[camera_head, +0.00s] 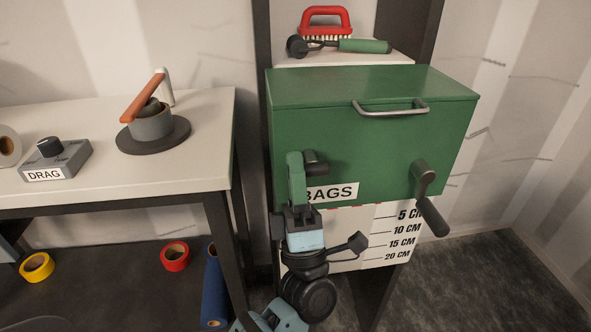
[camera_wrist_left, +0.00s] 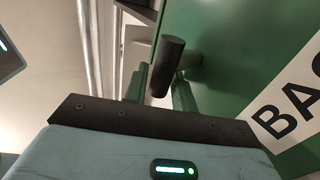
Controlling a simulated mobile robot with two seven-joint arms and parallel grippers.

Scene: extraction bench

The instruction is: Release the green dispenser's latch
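A short dark latch handle (camera_head: 316,168) sticks out at the front's left side. It also shows in the left wrist view (camera_wrist_left: 168,65). My left gripper (camera_head: 297,165) is at this handle, its green fingers partly covering it in the head view. In the left wrist view the fingers (camera_wrist_left: 160,92) stand apart, with the handle's end between them. I see no clear grip on it. My right gripper is not in view.
A dark crank lever (camera_head: 428,195) hangs at the dispenser's front right. A centimetre scale panel (camera_head: 400,240) is below. The white table (camera_head: 80,120) at left holds a grey DRAG box (camera_head: 55,160) and a round pot-like device (camera_head: 152,125). Tape rolls lie beneath.

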